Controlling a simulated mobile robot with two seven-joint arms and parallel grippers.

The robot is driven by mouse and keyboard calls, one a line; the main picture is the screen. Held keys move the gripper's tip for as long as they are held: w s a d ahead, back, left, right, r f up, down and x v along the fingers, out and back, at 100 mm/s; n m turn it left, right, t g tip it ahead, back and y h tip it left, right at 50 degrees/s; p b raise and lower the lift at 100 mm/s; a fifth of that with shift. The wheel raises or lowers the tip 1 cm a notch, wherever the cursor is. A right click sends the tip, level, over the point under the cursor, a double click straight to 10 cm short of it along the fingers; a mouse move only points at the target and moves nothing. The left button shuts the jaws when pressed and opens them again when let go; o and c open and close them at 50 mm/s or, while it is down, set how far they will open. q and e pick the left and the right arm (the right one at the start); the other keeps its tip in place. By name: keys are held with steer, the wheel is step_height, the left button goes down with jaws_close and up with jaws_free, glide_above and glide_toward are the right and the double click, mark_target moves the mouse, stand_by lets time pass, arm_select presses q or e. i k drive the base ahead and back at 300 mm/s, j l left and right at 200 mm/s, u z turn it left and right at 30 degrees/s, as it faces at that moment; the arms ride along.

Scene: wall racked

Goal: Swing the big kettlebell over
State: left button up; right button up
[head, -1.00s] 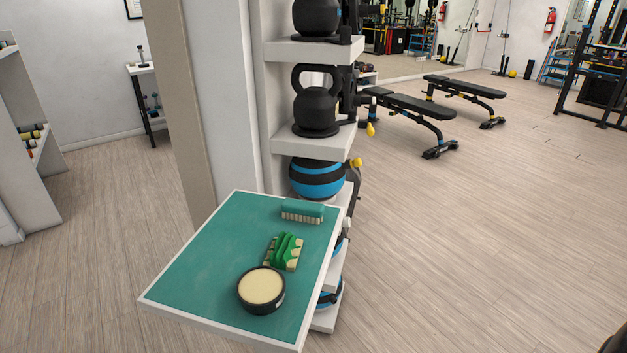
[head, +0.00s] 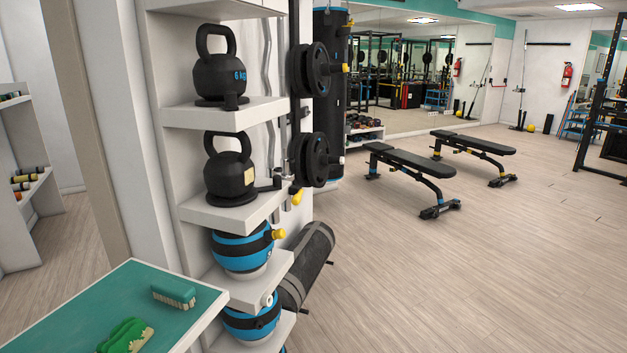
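Two black kettlebells stand upright on the white wall rack. The upper kettlebell (head: 220,75), marked 6 kg in blue, is on the upper shelf (head: 225,115). The lower kettlebell (head: 229,172) is on the shelf below (head: 235,212), with its handle up. They look close in size, and I cannot tell which is the big one. Neither of my grippers shows in the head view.
A green-topped table (head: 85,300) at lower left holds a brush (head: 174,296) and a green block-like item (head: 126,336). Blue-black balls (head: 242,250) fill lower shelves. Black plates (head: 314,160) project beside the rack.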

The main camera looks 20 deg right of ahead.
mark_target(229, 175)
steer(key=l, duration=0.45)
steer(key=i+l+u, duration=0.1)
steer(key=i+l, duration=0.15)
steer(key=i+l+u, duration=0.1)
steer(key=l, duration=0.35)
steer(key=i, duration=0.1)
